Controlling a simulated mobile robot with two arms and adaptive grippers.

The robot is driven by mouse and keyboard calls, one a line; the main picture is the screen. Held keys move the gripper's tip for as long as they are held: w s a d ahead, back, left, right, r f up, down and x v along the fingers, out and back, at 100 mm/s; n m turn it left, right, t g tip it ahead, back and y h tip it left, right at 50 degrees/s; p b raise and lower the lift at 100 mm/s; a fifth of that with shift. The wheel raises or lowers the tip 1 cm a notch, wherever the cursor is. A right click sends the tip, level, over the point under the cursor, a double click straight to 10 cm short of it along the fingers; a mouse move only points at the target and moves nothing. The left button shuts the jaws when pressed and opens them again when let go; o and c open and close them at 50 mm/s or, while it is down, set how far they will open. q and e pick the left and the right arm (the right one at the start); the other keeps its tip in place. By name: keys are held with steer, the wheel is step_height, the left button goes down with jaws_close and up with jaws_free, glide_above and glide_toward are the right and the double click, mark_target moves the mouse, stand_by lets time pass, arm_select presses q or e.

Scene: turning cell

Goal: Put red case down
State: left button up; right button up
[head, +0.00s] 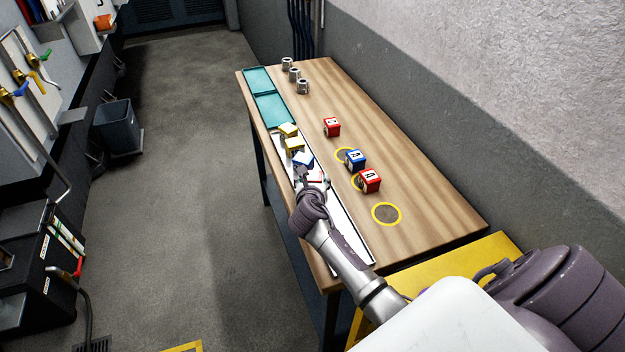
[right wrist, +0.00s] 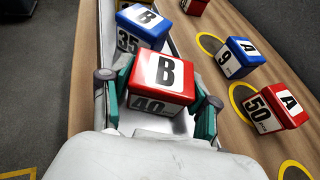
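The red case marked B and 40 (right wrist: 160,78) is between the fingers of my right gripper (right wrist: 158,108), which appears shut on it. In the head view the red case (head: 315,177) shows only in part beside my right gripper (head: 311,182). It is over the long white tray (head: 346,238) along the table's left edge, behind it a blue case marked B and 35 (right wrist: 143,25). I cannot tell whether the red case's underside touches the tray. My left gripper is not in view.
Yellow cases (head: 294,146) stand farther along the tray. Right of it, a blue case (head: 355,160) and a red A case (head: 370,181) stand near yellow rings; another red case (head: 332,127) stands behind. The nearest ring (head: 386,214) is empty. Teal trays (head: 272,110) and metal parts (head: 294,75) lie beyond.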

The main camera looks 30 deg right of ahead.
steer(key=shift+o, duration=1.2)
steer(key=shift+r, duration=0.1)
steer(key=v, duration=1.2)
steer(key=shift+a, duration=0.1)
